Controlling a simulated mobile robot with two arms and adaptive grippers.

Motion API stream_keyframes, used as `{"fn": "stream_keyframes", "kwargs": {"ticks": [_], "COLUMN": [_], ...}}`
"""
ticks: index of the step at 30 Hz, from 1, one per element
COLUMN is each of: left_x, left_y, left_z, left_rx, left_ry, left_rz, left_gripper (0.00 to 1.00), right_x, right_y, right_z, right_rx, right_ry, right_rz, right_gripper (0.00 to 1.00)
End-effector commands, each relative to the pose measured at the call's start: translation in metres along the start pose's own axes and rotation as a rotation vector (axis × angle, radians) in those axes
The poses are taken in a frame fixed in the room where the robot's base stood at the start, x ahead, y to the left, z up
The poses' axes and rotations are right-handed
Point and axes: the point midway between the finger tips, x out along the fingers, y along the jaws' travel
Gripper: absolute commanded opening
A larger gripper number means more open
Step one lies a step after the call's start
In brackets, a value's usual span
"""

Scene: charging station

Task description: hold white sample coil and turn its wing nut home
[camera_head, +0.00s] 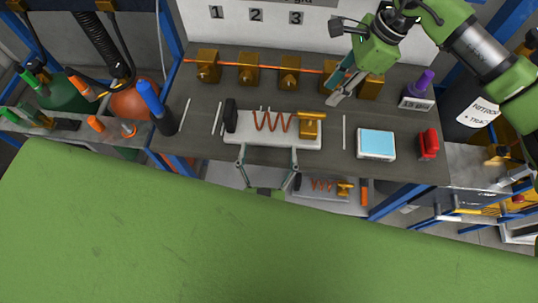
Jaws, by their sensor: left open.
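The white sample coil (273,141) lies on the dark bench, a white base with an orange coil. Its yellow wing nut (310,126) sits at the base's right end, and a black block stands at its left end. My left gripper (268,154) is open at the base's front edge, its two fingers spread. I cannot tell whether they touch it. My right gripper (338,88) is above the back of the bench, up and right of the wing nut and apart from it. Its finger gap cannot be made out.
A row of brass fittings (248,74) on an orange line runs along the back. A blue-screened device (376,144), a red item (428,144) and a purple-topped holder (418,92) stand right. Another coil (322,186) lies on a lower shelf.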

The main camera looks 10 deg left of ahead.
Motion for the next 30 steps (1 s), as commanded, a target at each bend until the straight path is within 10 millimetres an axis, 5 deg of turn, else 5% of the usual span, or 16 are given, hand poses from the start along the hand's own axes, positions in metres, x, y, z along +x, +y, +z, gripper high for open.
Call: {"fn": "stream_keyframes", "kwargs": {"ticks": [16,30], "left_x": [0.102,0.124], "left_y": [0.001,0.001], "left_z": [-0.001,0.001], "left_rx": [0.002,0.001], "left_ry": [0.002,-0.001], "left_rz": [0.003,0.004], "left_gripper": [0.81,0.81], "right_x": [0.000,0.000], "right_y": [0.000,0.000], "right_z": [0.000,0.000], "right_rx": [0.000,0.000], "right_ry": [0.000,0.000], "right_rz": [0.000,0.000], "right_gripper": [0.28,0.28]}}
